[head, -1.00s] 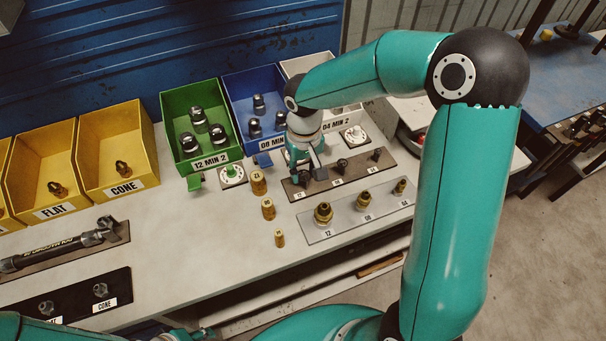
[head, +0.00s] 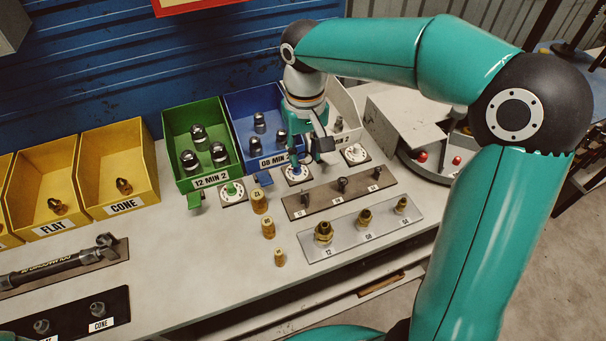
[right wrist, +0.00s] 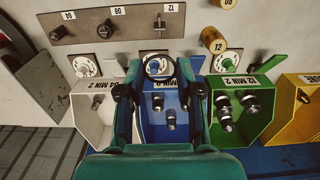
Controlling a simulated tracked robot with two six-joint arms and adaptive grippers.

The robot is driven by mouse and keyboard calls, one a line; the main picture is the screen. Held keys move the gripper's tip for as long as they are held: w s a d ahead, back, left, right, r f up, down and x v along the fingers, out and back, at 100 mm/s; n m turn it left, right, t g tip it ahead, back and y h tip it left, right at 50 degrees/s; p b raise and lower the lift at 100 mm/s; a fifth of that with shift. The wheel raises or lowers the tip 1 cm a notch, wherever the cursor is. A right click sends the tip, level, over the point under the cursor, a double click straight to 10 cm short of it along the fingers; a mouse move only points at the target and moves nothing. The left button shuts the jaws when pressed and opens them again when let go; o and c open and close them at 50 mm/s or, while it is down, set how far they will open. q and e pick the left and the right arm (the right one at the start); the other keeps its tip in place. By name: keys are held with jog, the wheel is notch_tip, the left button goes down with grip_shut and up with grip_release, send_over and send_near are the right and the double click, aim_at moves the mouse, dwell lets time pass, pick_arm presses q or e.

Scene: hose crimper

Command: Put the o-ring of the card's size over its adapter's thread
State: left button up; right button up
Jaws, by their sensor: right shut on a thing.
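My right gripper (head: 308,156) is above the bench in front of the blue bin. The brown rack (head: 322,198) has posts marked 12, 08 and 04; the 12 post (right wrist: 158,22) looks bare. The brass adapters, 12 (head: 323,233), 08 (head: 364,219) and 04 (head: 401,205), stand upright on a grey plate. A red-edged card (head: 190,4) on the wall is mostly cut off and unreadable. My left gripper is out of view.
Green (head: 187,118), blue (head: 238,106) and whitish bins stand at the back. White dials (head: 232,192) sit before them. Loose brass pieces (head: 259,200) stand left of the rack. A machine (head: 400,125) is at right.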

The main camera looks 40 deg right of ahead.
notch_tip(320, 180, up, 7)
jog(key=b, duration=0.2)
send_over(325, 225)
jog(key=f, duration=0.9)
jog(key=shift+w+f, duration=0.1)
jog(key=shift+w, duration=0.3)
jog(key=shift+s, duration=0.35)
jog(key=shift+f+b, duration=2.55)
jog(key=shift+f, duration=0.25)
jog(key=shift+f+b, duration=0.65)
jog(key=shift+f, duration=0.15)
